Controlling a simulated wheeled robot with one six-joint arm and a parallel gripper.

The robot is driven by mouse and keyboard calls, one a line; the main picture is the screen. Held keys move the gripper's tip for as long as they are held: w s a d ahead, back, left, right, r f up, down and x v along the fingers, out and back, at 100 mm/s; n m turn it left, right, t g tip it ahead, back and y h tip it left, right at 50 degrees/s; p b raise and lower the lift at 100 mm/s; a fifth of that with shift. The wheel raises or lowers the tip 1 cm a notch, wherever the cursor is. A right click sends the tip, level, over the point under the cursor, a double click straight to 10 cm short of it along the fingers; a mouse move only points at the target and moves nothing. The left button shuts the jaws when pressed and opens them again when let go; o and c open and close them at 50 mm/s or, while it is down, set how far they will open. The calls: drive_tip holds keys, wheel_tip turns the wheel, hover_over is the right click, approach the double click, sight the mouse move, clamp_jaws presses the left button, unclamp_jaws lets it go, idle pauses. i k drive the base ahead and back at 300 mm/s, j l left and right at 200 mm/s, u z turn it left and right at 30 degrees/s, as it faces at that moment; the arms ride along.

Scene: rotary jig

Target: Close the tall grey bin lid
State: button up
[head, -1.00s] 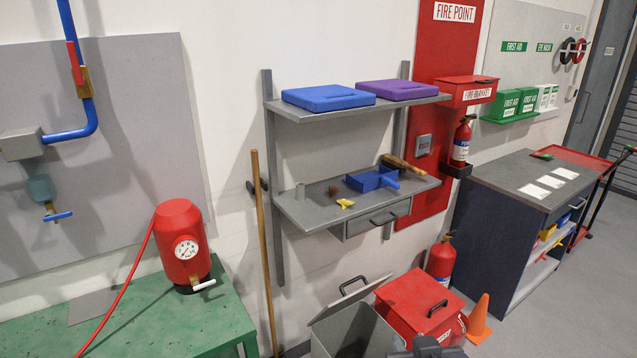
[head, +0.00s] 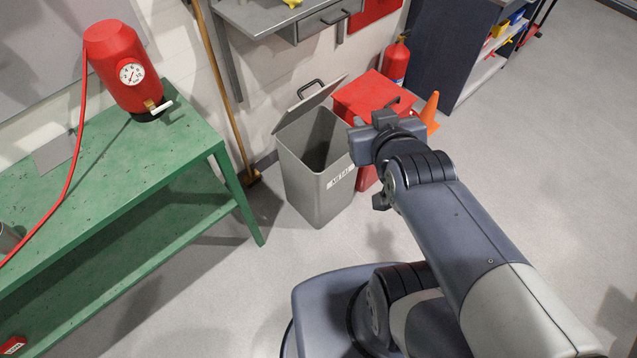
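The tall grey bin (head: 314,172) stands on the floor near the wall, with a white label on its front. Its grey lid (head: 307,103) is open, tilted up and back towards the wall, with a dark handle (head: 311,88) on its outer side. The bin's inside is dark and looks empty as far as I see. My gripper (head: 366,148) is to the right of the bin, above floor level and in front of the red bin. I see it from behind and above, so its fingers are mostly hidden. I cannot tell whether it touches the bin.
A red bin (head: 372,97) stands right beside the grey one, partly behind my arm. An orange cone (head: 430,108) and a fire extinguisher (head: 396,60) are beyond it. A broom (head: 222,88) leans left of the bin. A green bench (head: 120,165) is at left. Floor in front is clear.

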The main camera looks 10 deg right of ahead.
sight(300, 109)
drive_tip(key=i+l, duration=0.15)
drive_tip(key=i, duration=0.4)
drive_tip(key=i+l, duration=0.1)
drive_tip(key=i, duration=0.5)
